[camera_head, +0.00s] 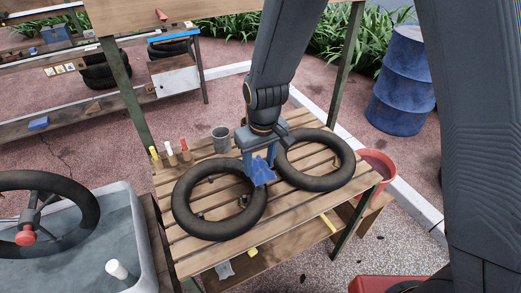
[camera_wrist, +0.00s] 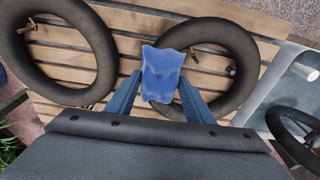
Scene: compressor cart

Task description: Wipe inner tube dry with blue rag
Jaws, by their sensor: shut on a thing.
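My gripper (camera_head: 258,172) is shut on a blue rag (camera_head: 262,168), which hangs from between the fingers. The rag also shows in the wrist view (camera_wrist: 162,74), between the two blue fingers. Two black inner tubes lie on the slatted wooden table (camera_head: 190,258). The left tube (camera_head: 188,222) is just beside the rag, and the right tube (camera_head: 337,175) lies behind my gripper, partly hidden by it. In the wrist view the rag overlaps the edge of one tube (camera_wrist: 243,86); I cannot tell whether it touches. A brass valve stem shows inside each tube.
A grey cup (camera_head: 221,139) and several small coloured-capped tubes (camera_head: 170,152) stand at the table's back left. A water tub (camera_head: 138,215) with a wheel-like ring (camera_head: 88,226) is at left. A red bucket (camera_head: 380,165) and blue barrel (camera_head: 403,85) are at right.

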